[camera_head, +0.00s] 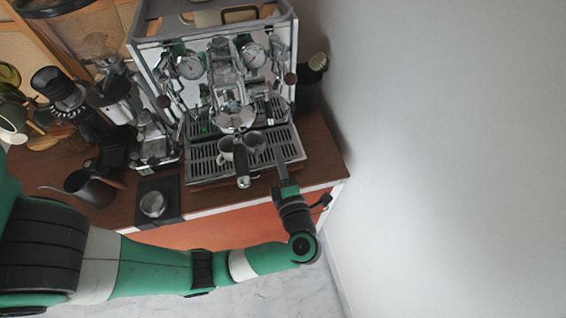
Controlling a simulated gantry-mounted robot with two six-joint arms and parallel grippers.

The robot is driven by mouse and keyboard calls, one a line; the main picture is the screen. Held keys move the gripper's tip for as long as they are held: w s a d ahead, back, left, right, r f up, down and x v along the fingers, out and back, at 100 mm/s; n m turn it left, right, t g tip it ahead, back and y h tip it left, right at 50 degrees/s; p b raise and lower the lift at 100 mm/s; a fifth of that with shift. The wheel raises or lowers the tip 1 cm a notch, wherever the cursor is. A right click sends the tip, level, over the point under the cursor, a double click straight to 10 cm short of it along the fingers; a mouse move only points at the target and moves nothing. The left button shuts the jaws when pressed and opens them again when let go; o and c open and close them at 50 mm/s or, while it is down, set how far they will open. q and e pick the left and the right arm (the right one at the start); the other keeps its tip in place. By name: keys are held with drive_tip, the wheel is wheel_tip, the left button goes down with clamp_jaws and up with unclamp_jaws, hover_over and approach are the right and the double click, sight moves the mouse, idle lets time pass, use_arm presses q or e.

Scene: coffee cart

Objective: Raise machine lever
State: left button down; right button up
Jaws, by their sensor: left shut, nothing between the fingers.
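The chrome espresso machine (208,85) stands at the back of the wooden counter. Its group head (227,75) is at the middle of the front, between two round gauges, and the portafilter (241,172) points out toward me. I cannot clearly pick out the lever among the shiny parts around the group head. My left gripper (281,160) is shut and empty. It reaches up over the front right of the drip tray (205,166), to the right of the portafilter handle and below the group head. My right gripper is not in view.
A small cup (256,141) is beside the portafilter on the drip tray. A grinder (115,100), a kettle (92,188) and a tamping mat (171,187) stand to the left. A dark container with a brush (316,63) is at the right. A white wall (450,150) bounds the right side.

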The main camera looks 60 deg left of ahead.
use_arm(q)
drive_tip(key=a, duration=0.3)
drive_tip(key=w+a+b, duration=0.1)
drive_tip(key=a, duration=0.3)
drive_tip(key=shift+w+r, duration=0.15)
drive_tip(key=shift+w, duration=0.05)
drive_tip(key=shift+a+r, duration=0.1)
drive_tip(key=shift+w, duration=0.1)
